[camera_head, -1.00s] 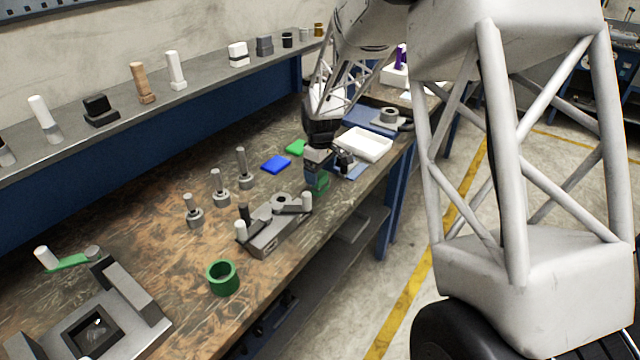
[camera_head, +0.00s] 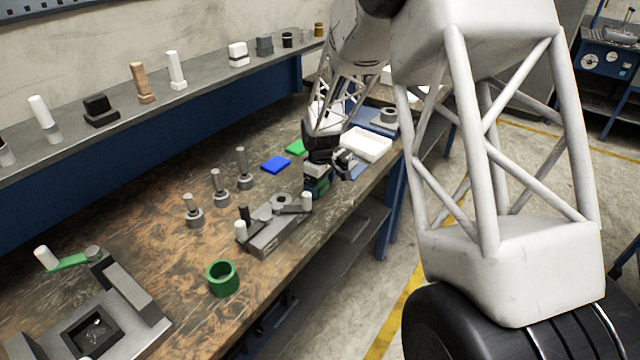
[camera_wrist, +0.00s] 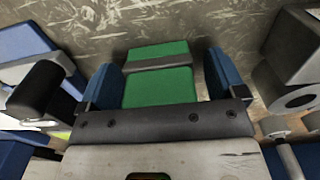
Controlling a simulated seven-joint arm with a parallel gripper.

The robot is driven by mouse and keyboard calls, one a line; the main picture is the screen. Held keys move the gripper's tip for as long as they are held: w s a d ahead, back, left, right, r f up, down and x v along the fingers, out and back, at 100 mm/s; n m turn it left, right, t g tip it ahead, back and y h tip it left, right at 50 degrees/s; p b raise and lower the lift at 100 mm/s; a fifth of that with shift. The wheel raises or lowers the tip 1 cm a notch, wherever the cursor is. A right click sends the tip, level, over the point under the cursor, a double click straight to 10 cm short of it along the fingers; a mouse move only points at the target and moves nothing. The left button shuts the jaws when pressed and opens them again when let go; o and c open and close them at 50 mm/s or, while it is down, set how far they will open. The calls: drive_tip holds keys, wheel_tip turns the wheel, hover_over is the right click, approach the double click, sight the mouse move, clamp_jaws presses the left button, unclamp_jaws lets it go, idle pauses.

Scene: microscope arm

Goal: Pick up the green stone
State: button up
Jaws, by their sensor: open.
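A green block with a dark grey band across it (camera_wrist: 158,87) shows in the wrist view between the two blue fingers of my gripper (camera_wrist: 162,72). My gripper is open, with one finger on each side of the block. A gap shows on the right; whether the left finger touches is unclear. In the head view my gripper (camera_head: 318,184) is low over the bench near its front edge, and hides most of that block. A flat green piece (camera_head: 296,146) lies farther back on the bench, apart from my gripper.
A blue piece (camera_head: 276,165) lies beside the flat green one. A white tray (camera_head: 367,144) stands right of my gripper. Several grey posts (camera_head: 219,188) stand behind the fixture.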

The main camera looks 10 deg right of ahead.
drive_tip(key=c, duration=1.1)
drive_tip(key=shift+r, duration=0.1)
drive_tip(key=shift+r, duration=0.8)
drive_tip(key=shift+s+r, duration=0.15)
drive_tip(key=shift+r, duration=0.8)
drive_tip(key=s, duration=0.5)
drive_tip(key=s+r, duration=0.1)
drive_tip(key=s, duration=0.9)
drive_tip(key=shift+s+d+r, duration=0.15)
drive_tip(key=shift+s+d, duration=0.15)
drive_tip(key=shift+d, duration=0.1)
